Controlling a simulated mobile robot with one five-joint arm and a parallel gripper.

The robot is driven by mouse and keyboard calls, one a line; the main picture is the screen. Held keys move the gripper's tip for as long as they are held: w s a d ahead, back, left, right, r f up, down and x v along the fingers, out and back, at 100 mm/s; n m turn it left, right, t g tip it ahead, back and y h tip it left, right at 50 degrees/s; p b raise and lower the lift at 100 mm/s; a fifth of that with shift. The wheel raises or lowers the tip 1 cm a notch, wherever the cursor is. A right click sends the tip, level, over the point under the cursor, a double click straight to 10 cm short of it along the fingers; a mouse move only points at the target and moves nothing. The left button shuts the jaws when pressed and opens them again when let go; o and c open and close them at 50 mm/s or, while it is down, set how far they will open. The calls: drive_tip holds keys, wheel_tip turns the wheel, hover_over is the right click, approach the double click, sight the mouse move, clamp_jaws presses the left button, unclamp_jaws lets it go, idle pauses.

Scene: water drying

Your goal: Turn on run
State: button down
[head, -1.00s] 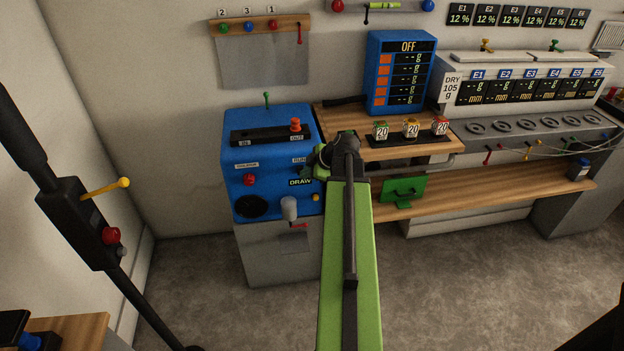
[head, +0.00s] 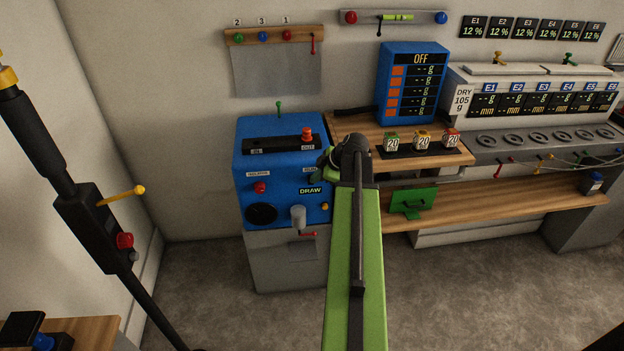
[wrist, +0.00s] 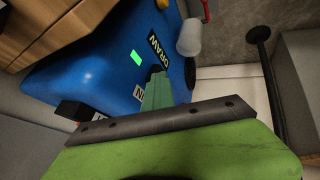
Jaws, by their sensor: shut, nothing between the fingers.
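The blue machine (head: 283,180) stands on a grey cabinet against the wall. Its front has a RUN label (head: 310,169), partly covered by my arm, above a DRAW label (head: 311,190). My gripper (head: 315,175) is at the upper right of this front, mostly hidden behind my arm. In the wrist view my gripper (wrist: 157,88) is shut and empty, its green fingers pointing at the blue face between the DRAW label (wrist: 158,49) and a white label ending in N (wrist: 138,93). I cannot tell whether the fingertips touch the face.
To the right is a wooden shelf (head: 450,157) with several small weights. The floor in front is clear.

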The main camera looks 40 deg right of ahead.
drive_tip(key=shift+w+a+r+p, duration=0.15)
drive_tip(key=shift+r+p, duration=0.35)
drive_tip(key=shift+r, duration=0.2)
drive_tip(key=p+v, duration=0.9)
drive_tip(key=v, duration=0.3)
drive_tip(key=shift+a+p, duration=0.3)
drive_tip(key=shift+a, duration=0.25)
drive_tip(key=shift+f, duration=0.1)
